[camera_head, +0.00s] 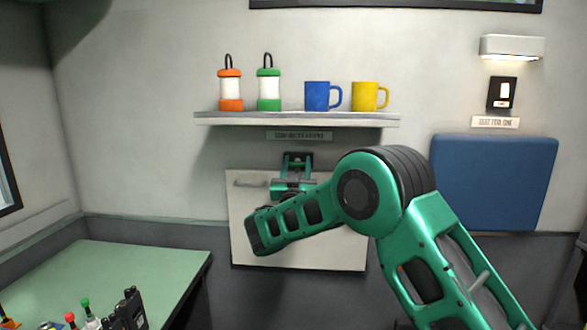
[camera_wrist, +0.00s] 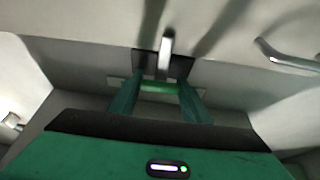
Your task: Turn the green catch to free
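A pale fold-down panel (camera_head: 300,245) is on the wall below the shelf. A dark plate (camera_wrist: 150,65) with an upright metal piece (camera_wrist: 167,50) shows in the wrist view. Just below the metal piece is a short, level green bar (camera_wrist: 158,87), which looks like the green catch. My gripper (camera_head: 296,163) is at the panel's upper edge, and my arm hides part of the panel. In the wrist view my gripper's (camera_wrist: 160,95) green fingers stand apart, one on each side of the green bar. Whether they touch it is unclear.
A metal handle (camera_head: 250,182) is at the panel's upper left. Just above, the shelf (camera_head: 300,119) bears an orange lantern (camera_head: 230,91), a green lantern (camera_head: 268,90), a blue mug (camera_head: 317,96) and a yellow mug (camera_head: 365,96). A green-topped table (camera_head: 130,270) stands at left.

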